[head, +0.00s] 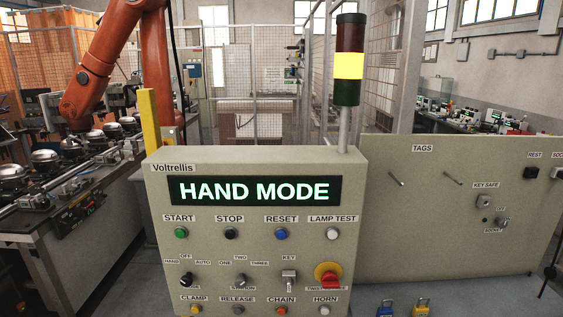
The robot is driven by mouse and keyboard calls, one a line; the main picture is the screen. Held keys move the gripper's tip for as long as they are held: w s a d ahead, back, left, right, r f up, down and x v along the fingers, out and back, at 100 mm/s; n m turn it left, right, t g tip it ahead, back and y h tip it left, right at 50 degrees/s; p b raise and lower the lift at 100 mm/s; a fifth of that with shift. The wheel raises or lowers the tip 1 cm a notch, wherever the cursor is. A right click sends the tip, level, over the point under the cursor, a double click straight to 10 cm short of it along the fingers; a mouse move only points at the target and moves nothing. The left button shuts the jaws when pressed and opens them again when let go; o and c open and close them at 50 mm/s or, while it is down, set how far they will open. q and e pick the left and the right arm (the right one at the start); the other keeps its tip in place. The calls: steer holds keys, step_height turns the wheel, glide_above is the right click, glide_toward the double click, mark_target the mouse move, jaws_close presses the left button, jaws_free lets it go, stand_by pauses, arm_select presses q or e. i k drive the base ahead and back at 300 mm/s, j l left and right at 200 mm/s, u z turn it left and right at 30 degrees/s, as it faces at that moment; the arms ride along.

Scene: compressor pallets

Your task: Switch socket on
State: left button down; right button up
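A small dark rotary switch (501,221) is on the right grey-green panel (430,240). A label reading OFF is just above it and one reading SOCKET is below left. Its pointer is too small to read, so I cannot tell its position. A black round fitting (557,173) sits at the right picture edge under a cut-off label starting "SOC". Neither of my grippers shows in the head view.
A control console (355,200) with a HAND MODE display, buttons and a red stop knob stands in front. A signal tower (348,65) is lit yellow. Two padlocks (385,308) (421,307), blue and yellow, are at the bottom. An orange robot arm (105,50) is at left.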

mark_target(502, 223)
steer(key=z, duration=1.45)
steer(key=i+l, duration=0.25)
steer(key=i, duration=0.15)
steer(key=i+l+u, duration=0.5)
steer(key=i+l, duration=0.25)
